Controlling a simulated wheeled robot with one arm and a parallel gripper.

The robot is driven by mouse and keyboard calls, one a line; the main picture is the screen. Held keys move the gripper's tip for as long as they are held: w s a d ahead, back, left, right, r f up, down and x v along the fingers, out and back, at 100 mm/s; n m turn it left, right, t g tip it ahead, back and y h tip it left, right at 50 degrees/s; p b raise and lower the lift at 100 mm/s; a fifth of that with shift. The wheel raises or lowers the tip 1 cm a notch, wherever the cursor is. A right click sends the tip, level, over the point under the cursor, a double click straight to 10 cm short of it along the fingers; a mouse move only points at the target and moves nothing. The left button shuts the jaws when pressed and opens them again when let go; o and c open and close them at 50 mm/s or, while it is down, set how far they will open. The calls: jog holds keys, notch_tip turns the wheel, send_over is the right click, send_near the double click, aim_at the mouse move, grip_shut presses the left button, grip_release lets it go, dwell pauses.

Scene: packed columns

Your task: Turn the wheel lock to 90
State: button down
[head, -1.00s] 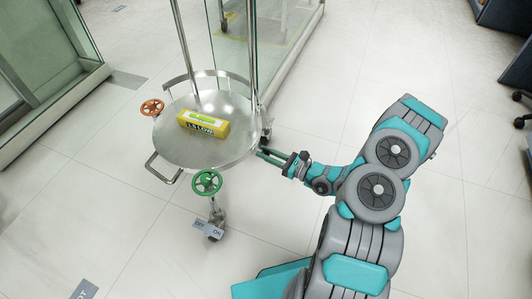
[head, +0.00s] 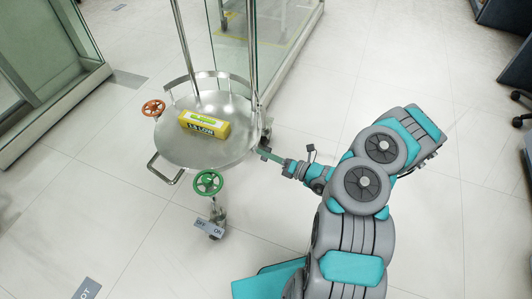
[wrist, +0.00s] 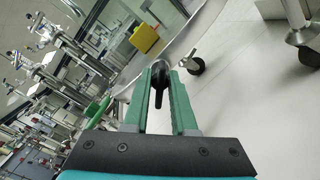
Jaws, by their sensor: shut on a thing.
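A round steel cart (head: 180,153) stands left of my arm. A green handwheel (head: 208,183) is at its front and a red-orange handwheel (head: 153,108) at its left. Below the green wheel, a caster carries an OFF/ON plate (head: 209,228). My gripper (head: 264,152) is at the cart's right edge, with its fingers seen nearly edge-on. In the wrist view, its green fingers (wrist: 161,85) are shut on a small black lever (wrist: 148,72), whose tip hangs between them. I cannot tell whether this lever is the wheel lock. The lever is mostly hidden in the head view.
A yellow box (head: 204,125) lies on the cart top. Steel poles (head: 252,50) and a curved rail rise at the cart's back. Glass cabinets (head: 45,65) stand at the left and behind. The floor in front and right of the cart is clear.

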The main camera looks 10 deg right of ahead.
jog(key=m, duration=0.3)
jog(key=shift+m, duration=0.4)
jog(key=shift+m+p, duration=0.3)
jog(key=shift+m, duration=1.5)
jog(key=c, duration=1)
grip_release()
jog(key=shift+o, duration=0.2)
jog(key=shift+d, duration=0.1)
jog(key=v, duration=0.7)
jog(key=shift+s+d, duration=0.2)
jog(key=shift+d, duration=0.05)
